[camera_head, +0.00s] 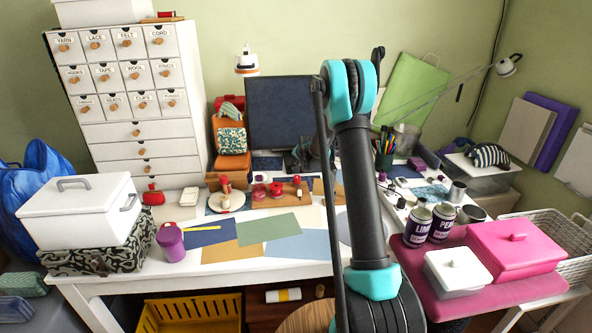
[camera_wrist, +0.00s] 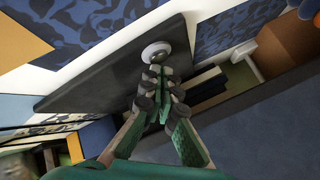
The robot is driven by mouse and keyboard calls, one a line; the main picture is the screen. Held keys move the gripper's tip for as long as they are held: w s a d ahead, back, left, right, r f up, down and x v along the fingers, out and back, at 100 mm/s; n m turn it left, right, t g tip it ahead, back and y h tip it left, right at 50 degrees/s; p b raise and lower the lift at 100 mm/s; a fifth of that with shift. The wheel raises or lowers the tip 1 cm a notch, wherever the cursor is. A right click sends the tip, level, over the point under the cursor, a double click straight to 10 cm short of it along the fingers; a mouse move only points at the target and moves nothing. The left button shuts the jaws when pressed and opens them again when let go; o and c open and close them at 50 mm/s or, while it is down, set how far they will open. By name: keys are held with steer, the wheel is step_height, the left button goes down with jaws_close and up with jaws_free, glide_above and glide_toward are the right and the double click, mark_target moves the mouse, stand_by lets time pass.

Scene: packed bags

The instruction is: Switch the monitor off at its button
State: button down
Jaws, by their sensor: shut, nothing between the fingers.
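The monitor (camera_head: 275,112) stands at the back of the white desk, its screen dark blue-grey. In the wrist view, a broad dark blue surface at lower right looks like its screen (camera_wrist: 265,130). A dark grey slab (camera_wrist: 85,88) lies below it, probably the monitor's foot. A round silver button (camera_wrist: 156,51) sits near the slab's far edge. My gripper (camera_wrist: 158,76) is shut and empty, its fingertips just short of the button in the picture; I cannot tell whether they touch. In the head view my gripper (camera_head: 300,158) is dark and partly hidden by my arm, in front of the monitor's lower part.
An orange bag (camera_head: 231,135) stands left of the monitor, and a pen cup (camera_head: 384,155) right of it. Red spools (camera_head: 277,189) and coloured sheets (camera_head: 265,228) lie on the desk in front. A lamp arm (camera_head: 440,90) reaches across the back right.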

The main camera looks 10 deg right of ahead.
steer(key=shift+r, duration=0.1)
steer(key=shift+r, duration=2.9)
